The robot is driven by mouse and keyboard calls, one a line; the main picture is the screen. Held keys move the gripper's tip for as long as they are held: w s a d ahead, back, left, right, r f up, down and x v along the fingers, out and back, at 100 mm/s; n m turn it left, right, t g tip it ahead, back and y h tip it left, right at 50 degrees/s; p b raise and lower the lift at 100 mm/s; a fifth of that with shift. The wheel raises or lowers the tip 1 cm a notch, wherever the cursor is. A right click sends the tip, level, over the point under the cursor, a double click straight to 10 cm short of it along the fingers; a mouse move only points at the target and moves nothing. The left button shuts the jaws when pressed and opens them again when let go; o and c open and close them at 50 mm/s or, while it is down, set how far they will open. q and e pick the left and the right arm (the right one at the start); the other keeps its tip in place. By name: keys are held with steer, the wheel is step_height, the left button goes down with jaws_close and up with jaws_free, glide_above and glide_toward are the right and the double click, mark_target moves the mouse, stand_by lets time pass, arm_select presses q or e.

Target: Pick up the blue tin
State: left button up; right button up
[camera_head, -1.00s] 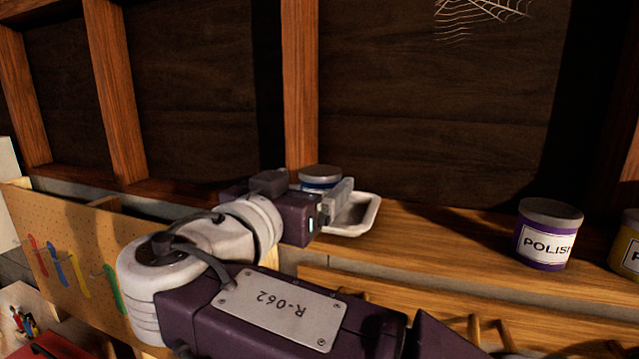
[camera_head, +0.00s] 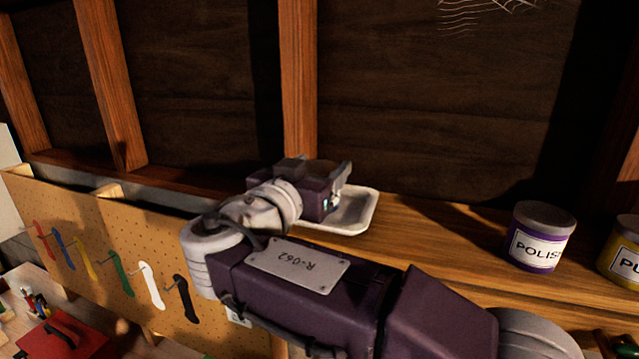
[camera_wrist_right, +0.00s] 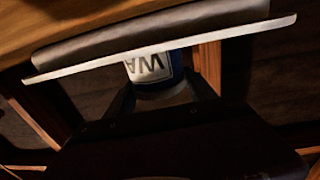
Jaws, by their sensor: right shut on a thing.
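The blue tin (camera_wrist_right: 178,68) with a white label shows upside down in the right wrist view, between the two fingers of my right gripper (camera_wrist_right: 160,90). The gripper is shut on it. The tin's base is hidden behind the rim of a white tray (camera_wrist_right: 110,52), so I cannot tell whether it touches the tray. In the head view my right gripper (camera_head: 340,182) is over the tray (camera_head: 352,222) on the wooden shelf, and it hides the tin. My left gripper is not in view.
A purple polish tin (camera_head: 538,238) and a yellow tin (camera_head: 622,250) stand to the right on the shelf (camera_head: 440,230), with free room before them. A wooden wall with posts (camera_head: 298,90) is behind. A pegboard (camera_head: 95,235) with hanging tools is at the left.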

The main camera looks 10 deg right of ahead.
mark_target(319, 168)
steer(key=shift+a+r, duration=0.1)
step_height(319, 168, up, 10)
steer(key=shift+f+b, duration=0.1)
steer(key=shift+b, duration=0.3)
